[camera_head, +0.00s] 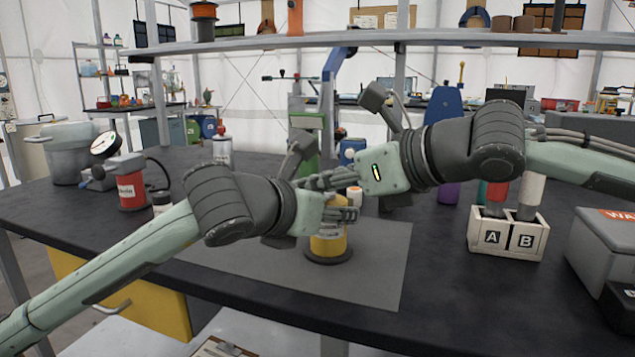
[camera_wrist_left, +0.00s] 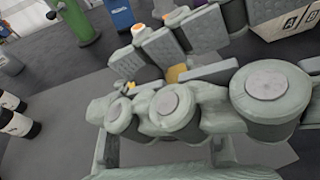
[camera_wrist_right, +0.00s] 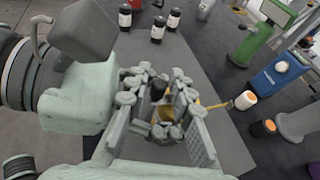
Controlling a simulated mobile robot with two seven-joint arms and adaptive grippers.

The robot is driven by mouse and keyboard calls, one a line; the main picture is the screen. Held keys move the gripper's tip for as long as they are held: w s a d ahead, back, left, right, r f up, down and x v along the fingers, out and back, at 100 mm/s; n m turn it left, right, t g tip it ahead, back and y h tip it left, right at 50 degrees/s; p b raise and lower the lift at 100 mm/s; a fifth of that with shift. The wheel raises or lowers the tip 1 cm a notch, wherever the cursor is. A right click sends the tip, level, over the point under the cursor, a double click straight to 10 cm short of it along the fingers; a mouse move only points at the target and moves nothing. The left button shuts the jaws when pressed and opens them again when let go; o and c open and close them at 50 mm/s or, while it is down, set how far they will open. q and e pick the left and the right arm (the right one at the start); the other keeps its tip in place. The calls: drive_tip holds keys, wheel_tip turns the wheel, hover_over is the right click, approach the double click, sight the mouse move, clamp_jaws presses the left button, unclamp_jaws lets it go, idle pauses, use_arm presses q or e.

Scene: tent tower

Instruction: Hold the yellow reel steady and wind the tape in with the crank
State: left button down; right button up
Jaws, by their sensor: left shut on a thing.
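The yellow reel (camera_head: 328,243) stands upright on the grey mat (camera_head: 385,265), on a dark round base, in the head view. My left gripper (camera_head: 342,213) is shut on its upper part from the left; the reel is mostly hidden behind the fingers in the left wrist view. My right gripper (camera_head: 325,181) is just above, reaching in from the right. In the right wrist view, its fingers (camera_wrist_right: 165,110) look spread on either side of the reel's dark and yellow top. The crank and tape cannot be made out clearly behind the fingers.
A white A/B holder (camera_head: 508,235) with two cylinders stands at the right. A grey box (camera_head: 605,245) is at the right edge. A red canister (camera_head: 131,190) with a gauge and a pot (camera_head: 70,150) are at the left. The mat's front right is clear.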

clamp_jaws()
drive_tip(key=shift+a, duration=0.1)
drive_tip(key=shift+a+f+m+t+h, duration=0.1)
drive_tip(key=shift+a+m+t+h, duration=0.15)
drive_tip(key=shift+m+t+h, duration=0.35)
drive_tip(key=shift+w+a+m+t+h, duration=0.1)
drive_tip(key=shift+m+t+h, duration=0.2)
drive_tip(key=shift+m+h, duration=0.2)
drive_tip(key=shift+w+a+m+t+h, duration=0.1)
drive_tip(key=shift+m+t+h, duration=0.2)
drive_tip(key=shift+m+h, duration=0.15)
drive_tip(key=shift+o, duration=0.6)
unclamp_jaws()
drive_tip(key=shift+d, duration=0.1)
